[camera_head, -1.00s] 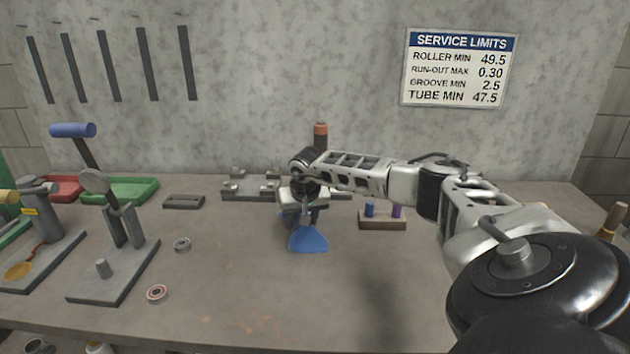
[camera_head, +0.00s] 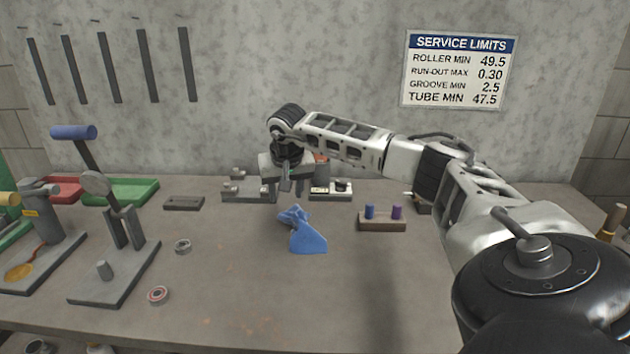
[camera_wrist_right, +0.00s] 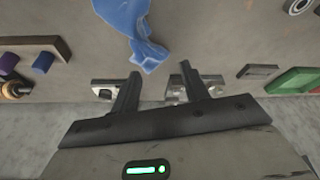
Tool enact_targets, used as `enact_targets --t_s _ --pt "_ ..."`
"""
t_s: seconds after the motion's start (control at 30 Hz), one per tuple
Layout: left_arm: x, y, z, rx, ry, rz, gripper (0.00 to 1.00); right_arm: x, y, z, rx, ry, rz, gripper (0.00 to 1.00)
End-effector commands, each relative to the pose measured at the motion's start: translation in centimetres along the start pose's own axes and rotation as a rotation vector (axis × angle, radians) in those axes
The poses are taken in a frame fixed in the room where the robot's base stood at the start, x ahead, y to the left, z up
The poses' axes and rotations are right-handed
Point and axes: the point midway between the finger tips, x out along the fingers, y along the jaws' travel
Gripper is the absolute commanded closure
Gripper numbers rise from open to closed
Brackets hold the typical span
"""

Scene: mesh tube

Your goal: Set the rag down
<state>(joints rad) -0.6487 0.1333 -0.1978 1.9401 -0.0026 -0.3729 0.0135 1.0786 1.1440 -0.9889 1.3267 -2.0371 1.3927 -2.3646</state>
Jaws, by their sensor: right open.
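The blue rag (camera_head: 306,236) lies crumpled on the middle of the bench, its wide part spread toward the front edge. My right gripper (camera_head: 298,190) is above and just behind the rag, open and empty, with its fingers pointing down. In the right wrist view the rag (camera_wrist_right: 138,28) lies beyond the two parted fingertips (camera_wrist_right: 160,75), apart from them. My left gripper is not in view.
A wooden block with blue and purple pegs (camera_head: 382,222) stands right of the rag. Metal fixtures (camera_head: 248,190) sit behind it. Two bearing rings (camera_head: 158,294) and a lever press (camera_head: 115,260) are at left. The bench front is clear.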

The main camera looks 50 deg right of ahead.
Motion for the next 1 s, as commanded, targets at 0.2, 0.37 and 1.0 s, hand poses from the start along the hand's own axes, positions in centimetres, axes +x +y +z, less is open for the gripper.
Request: enact_targets --t_s 0.2,0.37,1.0 --pt "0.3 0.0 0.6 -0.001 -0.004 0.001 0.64 0.5 0.8 0.5 0.001 -0.001 0.002 1.00" --pt "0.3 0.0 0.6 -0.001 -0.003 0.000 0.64 1.2 2.9 1.6 0.001 -0.001 0.004 1.00" --pt "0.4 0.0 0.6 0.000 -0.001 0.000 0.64 4.1 2.7 2.6 0.000 -0.001 -0.001 1.00"
